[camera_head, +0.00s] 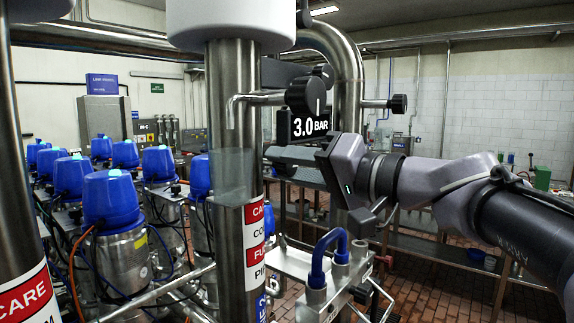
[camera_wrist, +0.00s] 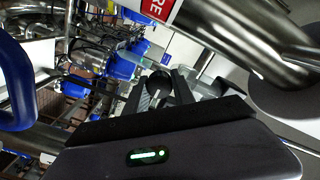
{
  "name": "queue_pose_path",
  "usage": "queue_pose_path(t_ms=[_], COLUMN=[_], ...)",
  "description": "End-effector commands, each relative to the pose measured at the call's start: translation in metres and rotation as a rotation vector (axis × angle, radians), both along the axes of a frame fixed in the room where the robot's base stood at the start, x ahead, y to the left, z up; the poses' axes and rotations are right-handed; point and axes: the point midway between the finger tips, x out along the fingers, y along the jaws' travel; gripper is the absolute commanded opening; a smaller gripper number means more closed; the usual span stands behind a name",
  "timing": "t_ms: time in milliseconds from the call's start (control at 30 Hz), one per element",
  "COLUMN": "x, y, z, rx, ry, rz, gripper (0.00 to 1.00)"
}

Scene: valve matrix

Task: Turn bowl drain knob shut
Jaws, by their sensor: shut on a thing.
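My gripper (camera_head: 282,156) reaches in from the right in the head view, below the 3.0 BAR sign, with its fingers pointing left toward the upright steel pipe. In the wrist view my gripper (camera_wrist: 165,92) is shut on a dark round knob (camera_wrist: 159,84) between its fingers. This looks like the bowl drain knob; its turn angle cannot be read. In the head view I cannot make out the held knob. Other black knobs, one above the sign (camera_head: 305,95) and one on a short rod (camera_head: 398,103), are apart from my fingers.
The upright steel pipe (camera_head: 233,120) stands close to my fingertips. The 3.0 BAR sign (camera_head: 309,127) hangs just above my gripper. A blue hose loop (camera_head: 328,243) rises below it. Several blue-capped valves (camera_head: 110,198) crowd the left. A steel bench stands behind my arm.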

Motion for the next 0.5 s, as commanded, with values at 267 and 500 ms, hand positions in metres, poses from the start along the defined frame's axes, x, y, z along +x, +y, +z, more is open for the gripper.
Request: queue_pose_path(t_ms=[267, 500], x=[0.0001, 0.0004], y=[-0.0001, -0.0002], z=[-0.0004, -0.0003], rx=[0.087, 0.222], ry=[0.112, 0.286], rz=[0.001, 0.001], gripper=[0.0, 0.0])
